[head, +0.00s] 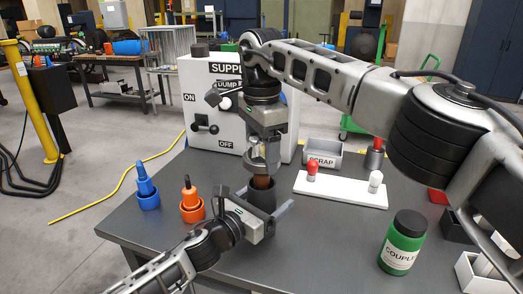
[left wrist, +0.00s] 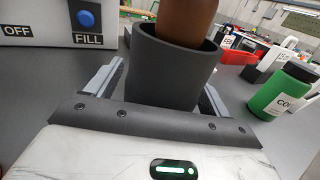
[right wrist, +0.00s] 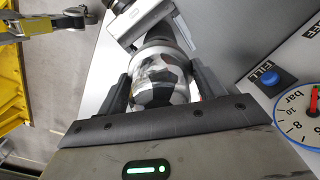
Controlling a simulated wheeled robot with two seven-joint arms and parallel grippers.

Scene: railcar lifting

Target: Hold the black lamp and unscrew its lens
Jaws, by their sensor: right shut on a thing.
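The black lamp (head: 264,198) stands upright on the table, a dark open cup with a brown piece (head: 263,182) rising from it. The left wrist view shows the cup (left wrist: 165,75) close up, with the brown piece (left wrist: 188,18) inside its rim. My left gripper (head: 265,207) is low at the lamp, its fingers spread on either side; a gap shows at the left finger. My right gripper (head: 265,150) points down above the lamp, shut on the clear, shiny lens (right wrist: 160,78). The lens is above the cup's rim; its lower edge is hard to make out.
A white supply box (head: 205,92) stands behind. A scrap bin (head: 322,160), a white holder (head: 340,192) with red and white bulbs, and a green bottle (head: 402,243) stand at right.

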